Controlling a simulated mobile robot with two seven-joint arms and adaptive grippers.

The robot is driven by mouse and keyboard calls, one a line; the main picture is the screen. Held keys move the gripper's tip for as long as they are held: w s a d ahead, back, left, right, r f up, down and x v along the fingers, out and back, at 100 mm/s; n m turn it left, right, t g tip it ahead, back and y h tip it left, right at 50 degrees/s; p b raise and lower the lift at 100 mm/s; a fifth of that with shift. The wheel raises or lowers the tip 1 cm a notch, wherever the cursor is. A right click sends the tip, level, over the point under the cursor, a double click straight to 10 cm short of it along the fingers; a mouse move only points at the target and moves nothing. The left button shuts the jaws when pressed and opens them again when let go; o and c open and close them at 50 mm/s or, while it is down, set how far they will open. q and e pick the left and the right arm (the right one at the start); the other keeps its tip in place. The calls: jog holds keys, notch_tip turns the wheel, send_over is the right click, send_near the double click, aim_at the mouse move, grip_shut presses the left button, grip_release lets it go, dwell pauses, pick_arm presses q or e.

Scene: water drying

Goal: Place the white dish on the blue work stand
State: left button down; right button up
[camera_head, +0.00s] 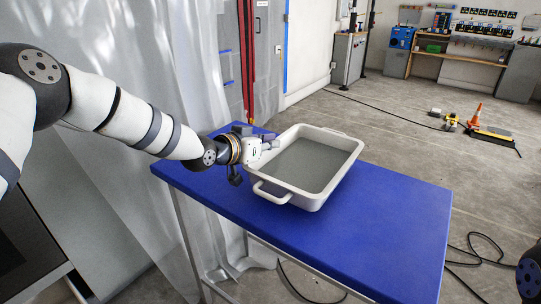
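The white dish (308,199) is a rectangular tray with a grey inner floor and a handle at each short end. It is over the far-middle part of the blue work stand (370,235) and appears to rest on its top. My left gripper (272,145) reaches in from the left and is at the dish's left long rim. Its fingertips are small and partly merge with the rim, so I cannot tell whether they grip it. My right gripper is not in view.
The stand's near and right parts are bare. A translucent curtain (140,60) hangs behind my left arm. Black cables (480,250) lie on the floor at right. An orange cone (476,116) and workbenches (460,57) are far back.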

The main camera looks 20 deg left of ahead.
aim_at(272, 155)
pick_arm(q)
notch_tip(272, 155, down, 3)
jog(key=shift+r, duration=0.3)
jog(key=c, duration=2.2)
grip_release()
jog(key=shift+s+f, duration=0.1)
jog(key=shift+f, duration=0.25)
jog(key=o, duration=0.4)
